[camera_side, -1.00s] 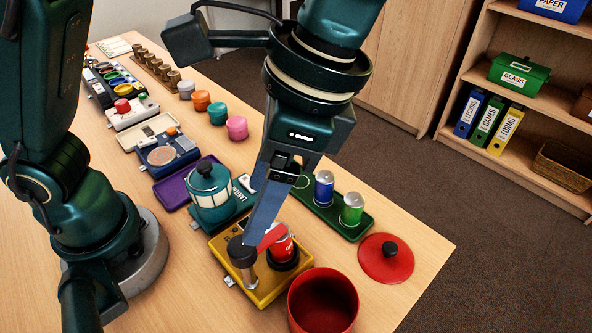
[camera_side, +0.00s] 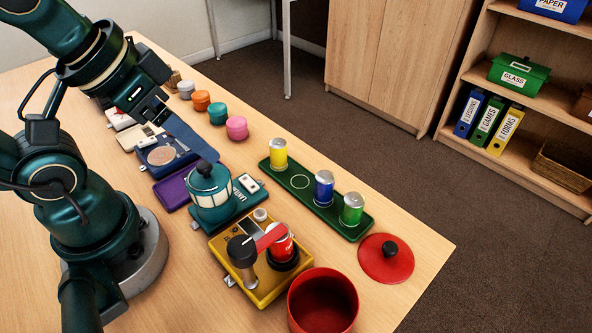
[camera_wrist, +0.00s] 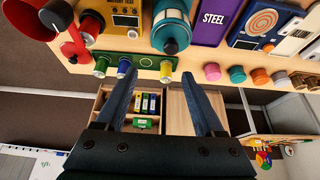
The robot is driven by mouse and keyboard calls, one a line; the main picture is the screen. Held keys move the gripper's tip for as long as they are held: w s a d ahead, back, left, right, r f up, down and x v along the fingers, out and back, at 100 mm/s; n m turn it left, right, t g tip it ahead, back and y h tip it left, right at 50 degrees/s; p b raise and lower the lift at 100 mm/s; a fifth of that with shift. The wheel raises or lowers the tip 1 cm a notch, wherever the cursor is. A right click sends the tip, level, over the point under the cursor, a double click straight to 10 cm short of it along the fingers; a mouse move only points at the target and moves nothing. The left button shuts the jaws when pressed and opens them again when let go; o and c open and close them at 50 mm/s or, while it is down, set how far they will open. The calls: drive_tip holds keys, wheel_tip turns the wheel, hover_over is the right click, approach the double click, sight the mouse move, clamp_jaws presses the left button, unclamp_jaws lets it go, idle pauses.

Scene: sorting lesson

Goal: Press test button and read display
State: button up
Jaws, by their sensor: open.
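The yellow battery tester (camera_side: 262,292) sits near the table's front. On it are a black-topped post (camera_side: 242,252) with a red arm (camera_side: 270,236) and a red can (camera_side: 281,246) in a dark holder. A small round grey part (camera_side: 260,214) is at its far edge; I cannot tell whether it is the test button. In the wrist view the tester (camera_wrist: 108,38) shows upside down at the top with its display (camera_wrist: 125,20); its reading is too small to make out. My gripper (camera_wrist: 160,74) is open and empty, raised well away from the tester at the left.
A green tray (camera_side: 338,216) holds yellow (camera_side: 279,154), blue (camera_side: 324,188) and green (camera_side: 351,209) cans and one empty ring. A red pot (camera_side: 322,303), its lid (camera_side: 386,259) and a teal lantern (camera_side: 211,192) stand around the tester. A purple plate (camera_side: 173,190) lies further left.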

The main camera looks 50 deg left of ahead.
drive_tip(key=shift+w+r, duration=0.15)
drive_tip(key=shift+w, duration=0.15)
clamp_jaws()
idle(1.6)
